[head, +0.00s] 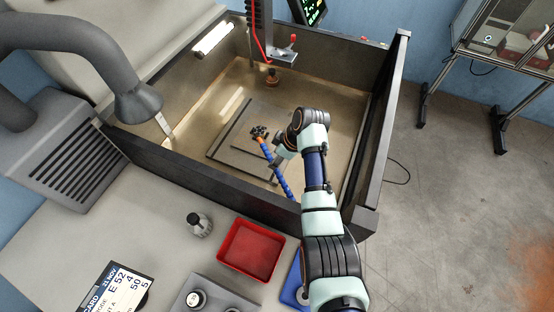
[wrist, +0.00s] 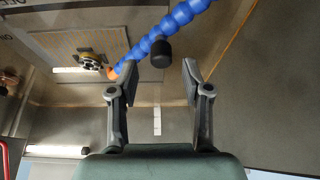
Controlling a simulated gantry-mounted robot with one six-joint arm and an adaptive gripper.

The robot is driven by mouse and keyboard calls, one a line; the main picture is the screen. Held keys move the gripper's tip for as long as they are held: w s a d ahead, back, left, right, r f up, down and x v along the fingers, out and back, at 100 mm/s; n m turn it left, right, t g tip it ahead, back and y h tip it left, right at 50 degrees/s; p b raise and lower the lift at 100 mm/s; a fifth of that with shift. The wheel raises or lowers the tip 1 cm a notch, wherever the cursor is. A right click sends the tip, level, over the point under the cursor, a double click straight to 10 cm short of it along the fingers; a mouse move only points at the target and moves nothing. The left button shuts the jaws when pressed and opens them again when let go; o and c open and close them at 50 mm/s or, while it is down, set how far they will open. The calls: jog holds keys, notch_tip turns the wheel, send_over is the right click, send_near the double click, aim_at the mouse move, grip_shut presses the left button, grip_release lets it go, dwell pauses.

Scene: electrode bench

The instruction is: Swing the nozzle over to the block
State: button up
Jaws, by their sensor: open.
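The nozzle is a blue segmented hose (head: 283,180) with an orange tip (head: 263,143); the hose (wrist: 183,14) and tip (wrist: 112,73) also show in the wrist view. A black knob (wrist: 160,53) sits on the hose. The tip points toward a dark round fitting (head: 258,132) on a flat grey piece in the tank; whether this is the block is unclear. The fitting (wrist: 89,61) also shows in the wrist view. My gripper (wrist: 150,76) is open, with the knob seen between its fingers. I cannot tell whether either finger touches it. In the head view my gripper is partly hidden.
Dark tank walls (head: 190,170) surround the work area. A copper-coloured electrode (head: 273,76) hangs above the tank floor at the back. A grey duct (head: 137,100) reaches over the left wall. A red tray (head: 250,250) and a small bottle (head: 199,224) stand on the front bench.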

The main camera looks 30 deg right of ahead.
notch_tip(320, 180, up, 8)
dwell(0.5)
